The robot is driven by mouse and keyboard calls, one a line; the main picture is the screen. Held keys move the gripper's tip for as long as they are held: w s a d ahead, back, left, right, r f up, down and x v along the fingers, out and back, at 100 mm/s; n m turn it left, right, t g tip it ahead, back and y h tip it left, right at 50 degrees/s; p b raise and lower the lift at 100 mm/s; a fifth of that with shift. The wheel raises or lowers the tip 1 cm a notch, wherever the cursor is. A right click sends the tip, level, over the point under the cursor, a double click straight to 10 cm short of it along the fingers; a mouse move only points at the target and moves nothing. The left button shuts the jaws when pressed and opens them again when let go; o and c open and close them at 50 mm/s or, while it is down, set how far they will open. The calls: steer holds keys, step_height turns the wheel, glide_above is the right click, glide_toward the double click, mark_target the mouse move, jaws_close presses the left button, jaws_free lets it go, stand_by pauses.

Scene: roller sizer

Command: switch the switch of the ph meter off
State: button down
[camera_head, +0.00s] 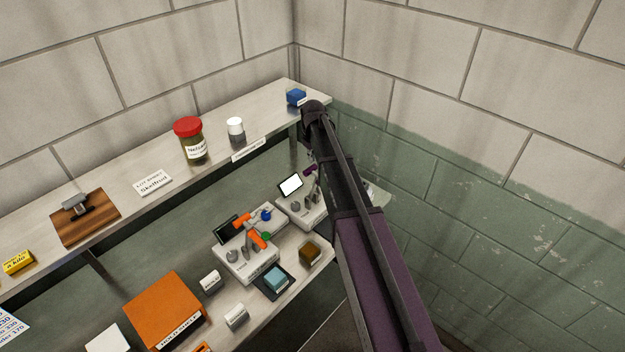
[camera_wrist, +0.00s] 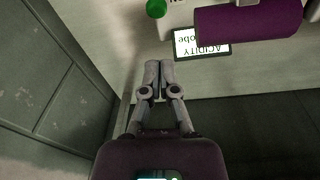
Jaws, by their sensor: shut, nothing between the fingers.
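In the wrist view my gripper (camera_wrist: 158,72) is shut and empty, with its two grey fingertips together. A white label (camera_wrist: 202,43) reading "ACIDITY" and "Probe", upside down, is ahead and to its right. A purple cylinder (camera_wrist: 248,20) and a green knob (camera_wrist: 156,8) are beyond the fingertips, apart from them. In the head view two grey instruments stand on the lower shelf: one with a lit white screen (camera_head: 290,185), partly behind my arm, and one with a dark screen (camera_head: 228,228) and orange parts. I cannot tell which is the pH meter; its switch is not clearly visible.
An orange box (camera_head: 167,310) and several small items stand on the lower shelf. A block wall (camera_head: 440,130) closes the right side.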

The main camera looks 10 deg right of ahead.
mark_target(318, 188)
steer(key=shift+w+f+b, duration=0.45)
steer(key=shift+w+f, duration=0.2)
steer(key=shift+f, duration=0.2)
steer(key=shift+f, duration=0.2)
steer(key=f+b, duration=0.9)
steer(key=b, duration=0.1)
steer(key=shift+w+f, duration=0.25)
steer(key=shift+w, duration=0.15)
